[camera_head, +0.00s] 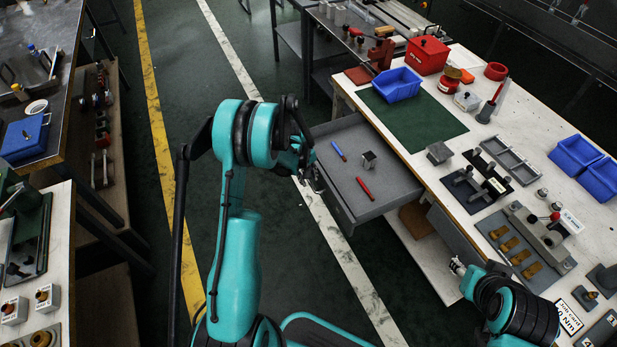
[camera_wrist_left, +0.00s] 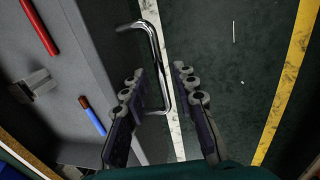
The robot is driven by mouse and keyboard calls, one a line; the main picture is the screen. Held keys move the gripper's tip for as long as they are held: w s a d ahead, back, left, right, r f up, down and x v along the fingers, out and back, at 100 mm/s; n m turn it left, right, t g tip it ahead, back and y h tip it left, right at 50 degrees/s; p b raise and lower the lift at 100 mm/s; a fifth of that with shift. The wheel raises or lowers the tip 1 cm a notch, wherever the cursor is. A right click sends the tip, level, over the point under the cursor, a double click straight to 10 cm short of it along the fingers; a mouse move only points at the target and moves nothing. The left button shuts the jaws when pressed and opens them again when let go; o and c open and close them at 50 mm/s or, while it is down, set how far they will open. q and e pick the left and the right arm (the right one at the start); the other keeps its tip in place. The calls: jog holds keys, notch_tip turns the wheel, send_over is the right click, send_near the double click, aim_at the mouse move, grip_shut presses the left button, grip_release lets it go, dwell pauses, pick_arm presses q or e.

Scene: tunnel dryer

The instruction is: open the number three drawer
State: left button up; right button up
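A grey drawer (camera_head: 340,207) is pulled out from under the white-topped bench. It holds a blue pen (camera_head: 339,151), a red pen (camera_head: 365,188) and a small metal block (camera_head: 369,160). No drawer number is readable. My left gripper (camera_head: 312,178) is at the drawer's front, partly hidden by its own arm. In the left wrist view, its two fingers (camera_wrist_left: 158,74) are apart, with the bright metal handle (camera_wrist_left: 152,32) running between them; firm contact does not show. My right gripper (camera_head: 458,268) is beside the bench's front edge, small and partly hidden; its opening is unclear.
The bench top (camera_head: 408,172) carries a green mat (camera_head: 412,118), blue bins (camera_head: 397,85), a red box (camera_head: 427,55) and several fixtures. Another workbench (camera_head: 62,215) stands at the left. The floor between them is clear, with yellow and white stripes.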

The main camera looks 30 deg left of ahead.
pick_arm(q)
notch_tip(320, 180, up, 12)
jog(key=s+a, duration=0.1)
jog(key=shift+s+a, duration=0.2)
jog(key=shift+s, duration=0.15)
jog(key=shift+f, duration=0.1)
dwell(0.4)
jog(key=s+d+r+m+t+y, duration=0.15)
jog(key=s+d+r+m, duration=0.35)
jog(key=s+d+r, duration=0.65)
jog(key=s+d+r+m+t, duration=0.1)
jog(key=s+d+m+t, duration=0.2)
jog(key=s, duration=0.7)
jog(key=m+t, duration=0.1)
jog(key=m, duration=0.1)
jog(key=shift+d+r+m, duration=0.15)
jog(key=shift+r+m, duration=0.15)
jog(key=shift+r, duration=0.1)
